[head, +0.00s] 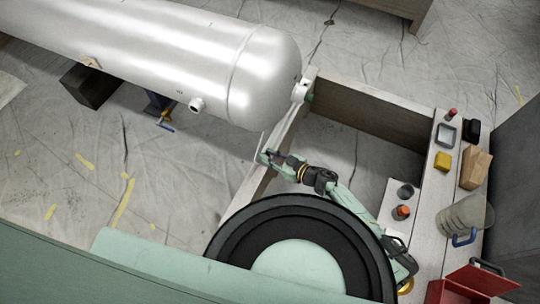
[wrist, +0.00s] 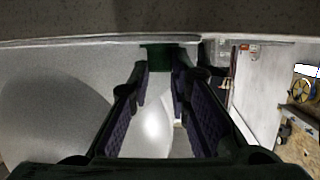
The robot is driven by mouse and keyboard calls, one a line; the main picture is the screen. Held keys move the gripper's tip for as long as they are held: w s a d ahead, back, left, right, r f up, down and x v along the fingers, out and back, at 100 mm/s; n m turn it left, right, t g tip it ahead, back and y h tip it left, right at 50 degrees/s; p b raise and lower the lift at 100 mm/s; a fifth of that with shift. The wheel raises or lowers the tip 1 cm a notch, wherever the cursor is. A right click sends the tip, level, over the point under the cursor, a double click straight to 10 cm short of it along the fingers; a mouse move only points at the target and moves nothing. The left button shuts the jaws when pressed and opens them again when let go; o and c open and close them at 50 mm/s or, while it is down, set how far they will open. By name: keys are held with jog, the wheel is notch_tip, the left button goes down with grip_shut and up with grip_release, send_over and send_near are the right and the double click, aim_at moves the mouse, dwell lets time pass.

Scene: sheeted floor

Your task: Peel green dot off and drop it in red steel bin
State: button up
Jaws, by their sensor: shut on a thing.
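My gripper (head: 266,156) is just below the rounded end of the white tank (head: 265,75) in the head view. In the wrist view its fingers (wrist: 160,72) are closed in on a small dark green piece (wrist: 160,56) at their tips. I cannot tell whether that is the green dot. A separate green spot (head: 310,97) shows beside the tank's end fitting, by the wooden frame. The red steel bin (head: 462,285) is at the bottom right, partly cut off by the picture edge. A thin pale strip (head: 262,143) stands by my fingertips.
A wooden frame (head: 365,106) runs right of the tank. Sheeted floor is open at left.

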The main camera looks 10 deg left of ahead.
grip_shut()
jog(key=shift+r+p, duration=2.1)
jog(key=shift+r, duration=0.35)
jog(key=shift+r, duration=0.1)
notch_tip(320, 180, up, 4)
jog(key=p, duration=0.3)
jog(key=shift+d, duration=0.1)
